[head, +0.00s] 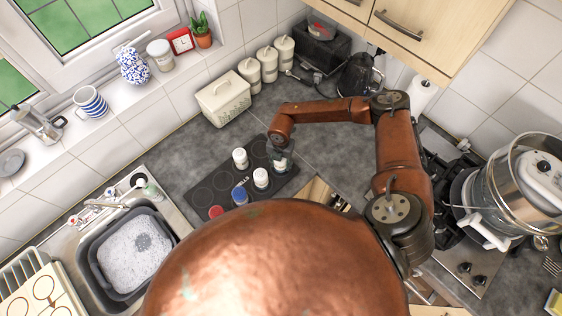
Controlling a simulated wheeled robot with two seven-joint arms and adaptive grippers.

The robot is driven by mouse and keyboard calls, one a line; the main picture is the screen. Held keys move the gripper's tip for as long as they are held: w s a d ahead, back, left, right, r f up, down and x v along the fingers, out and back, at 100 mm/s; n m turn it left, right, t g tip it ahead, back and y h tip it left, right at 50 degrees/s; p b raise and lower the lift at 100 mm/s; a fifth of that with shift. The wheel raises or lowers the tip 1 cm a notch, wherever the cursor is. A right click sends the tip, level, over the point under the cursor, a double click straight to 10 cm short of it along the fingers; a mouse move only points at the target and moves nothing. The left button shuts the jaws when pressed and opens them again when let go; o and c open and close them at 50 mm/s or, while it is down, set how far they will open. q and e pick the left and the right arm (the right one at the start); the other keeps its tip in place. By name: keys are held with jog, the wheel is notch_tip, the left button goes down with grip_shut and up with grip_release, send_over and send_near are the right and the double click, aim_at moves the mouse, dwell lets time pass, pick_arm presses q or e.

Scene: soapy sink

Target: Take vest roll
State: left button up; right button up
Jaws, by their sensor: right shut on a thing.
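A dark mat (203,196) with ring outlines and white lettering lies on the counter in the middle. Small canister-like rolls stand upright on it: a white one (240,158), a second white one (261,178), a blue-topped one (239,194) and a red-topped one (216,212). I cannot tell by look which is the vest roll. My right gripper (282,162) points down at the mat's right end, right of the white ones. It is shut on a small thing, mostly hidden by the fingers. My left gripper is not in view.
A sink with a grey basin (97,252) of suds is at lower left. A cream bread bin (222,97) and canisters (267,64) stand along the back wall. A kettle (358,74) is behind my right arm. A large pot (518,188) stands at right.

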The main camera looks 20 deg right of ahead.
notch_tip(320, 180, up, 10)
jog(key=b, duration=0.2)
jog(key=shift+f+b, duration=0.2)
jog(key=shift+b, duration=0.2)
jog(key=shift+r, duration=0.25)
jog(key=shift+r+p, duration=0.7)
jog(key=shift+r, duration=0.6)
jog(key=shift+s+d+f, duration=0.1)
